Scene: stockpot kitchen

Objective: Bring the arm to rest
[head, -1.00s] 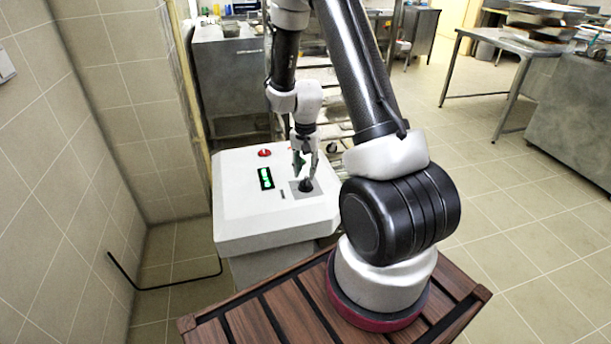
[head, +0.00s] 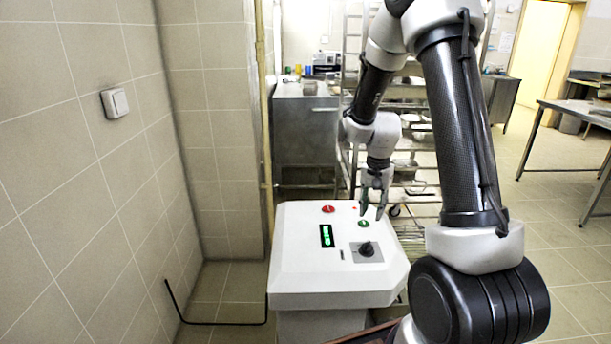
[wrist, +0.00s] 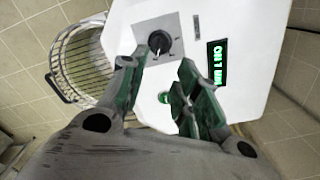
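My gripper (head: 372,208) hangs over the back right part of a white control box in the head view, with its fingers pointing down. In the wrist view my gripper (wrist: 150,95) has its two fingers spread apart with nothing between them. Below it, the box's black rotary knob (head: 366,249) sits on a grey plate. The knob (wrist: 159,42) also shows in the wrist view, apart from the fingers. A green button (head: 364,223) lies close below the fingertips, and a red button (head: 328,209) is to the left. A lit green display (head: 326,236) is on the box's top.
The white box (head: 300,270) stands near a tiled wall with a switch (head: 115,103). A wire rack (head: 412,150) and a steel cabinet (head: 306,130) stand behind it. A round wire basket (wrist: 80,65) shows in the wrist view. Floor is open to the right.

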